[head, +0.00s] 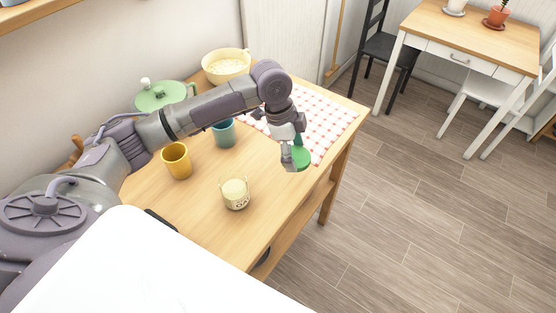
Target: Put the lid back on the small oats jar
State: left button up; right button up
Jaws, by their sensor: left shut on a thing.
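The small oats jar (236,199) stands upright on the wooden table, with its pale contents showing at the open top. Its side carries dark lettering, only partly readable. My left gripper (296,152) is shut on a green lid (301,158), to the right of the jar and farther back, apart from it. The lid shows partly behind the fingers, near the table's right edge and the checked cloth. I cannot tell its exact height above the table. My right gripper is not in view.
A yellow cup (177,160), a blue-grey cup (224,134), a green lidded pot (161,95) and a cream bowl (227,66) stand behind the jar. A red-checked cloth (326,126) covers the far right. The wooden table (200,215) is clear around the jar.

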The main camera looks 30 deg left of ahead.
pick_arm(q)
jog(key=w+d+r+b, duration=0.1)
jog(key=w+d+r, duration=0.1)
jog(key=d+r, duration=0.2)
jog(key=d, duration=0.3)
jog(key=shift+r, duration=0.15)
